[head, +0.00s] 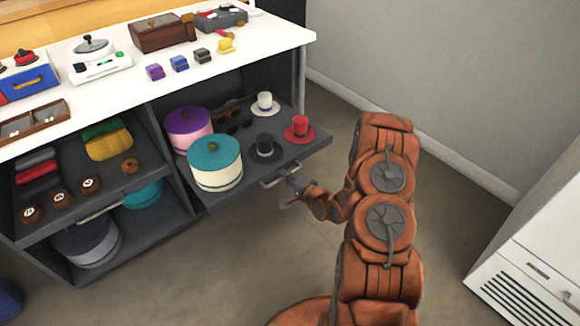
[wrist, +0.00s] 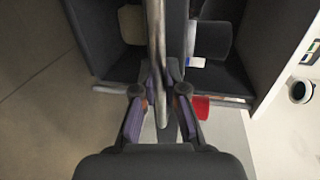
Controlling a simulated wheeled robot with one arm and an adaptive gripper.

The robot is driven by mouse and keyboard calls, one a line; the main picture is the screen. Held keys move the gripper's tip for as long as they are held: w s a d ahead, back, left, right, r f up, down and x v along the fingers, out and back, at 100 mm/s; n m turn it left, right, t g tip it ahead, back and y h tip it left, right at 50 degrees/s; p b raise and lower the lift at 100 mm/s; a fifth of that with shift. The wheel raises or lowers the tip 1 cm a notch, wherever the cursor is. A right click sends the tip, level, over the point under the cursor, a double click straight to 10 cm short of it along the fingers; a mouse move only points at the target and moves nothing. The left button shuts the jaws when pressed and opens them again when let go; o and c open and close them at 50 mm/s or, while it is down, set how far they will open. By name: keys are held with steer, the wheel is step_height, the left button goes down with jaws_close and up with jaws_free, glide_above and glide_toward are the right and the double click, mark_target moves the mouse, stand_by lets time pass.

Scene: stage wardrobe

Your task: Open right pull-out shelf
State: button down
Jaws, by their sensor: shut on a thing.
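The right pull-out shelf (head: 244,190) is a dark grey board standing out from the right bay of the cabinet. It carries a teal-lidded hat box (head: 215,165), a purple-lidded box (head: 187,130), and small white, black and red hats. A metal handle (head: 270,182) is on its front edge. My gripper (head: 288,177) is at this handle, coming from the right. In the wrist view, my gripper (wrist: 160,82) is shut on the handle bar (wrist: 155,30), which runs up between the fingers. The exact finger contact is partly hidden.
The left pull-out shelf (head: 60,222) holds rolls and several round brown items, with boxes below it. The white countertop (head: 130,100) bears small boxes and blocks. A white unit (head: 530,260) stands at the right. The floor (head: 250,240) before the cabinet is clear.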

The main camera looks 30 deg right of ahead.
steer(key=shift+s+d, duration=0.15)
steer(key=shift+s, duration=0.1)
steer(key=c, duration=1.2)
jaws_free()
steer(key=shift+s, duration=0.1)
steer(key=v, duration=1.1)
steer(key=shift+s, duration=0.4)
steer(key=shift+r, duration=0.1)
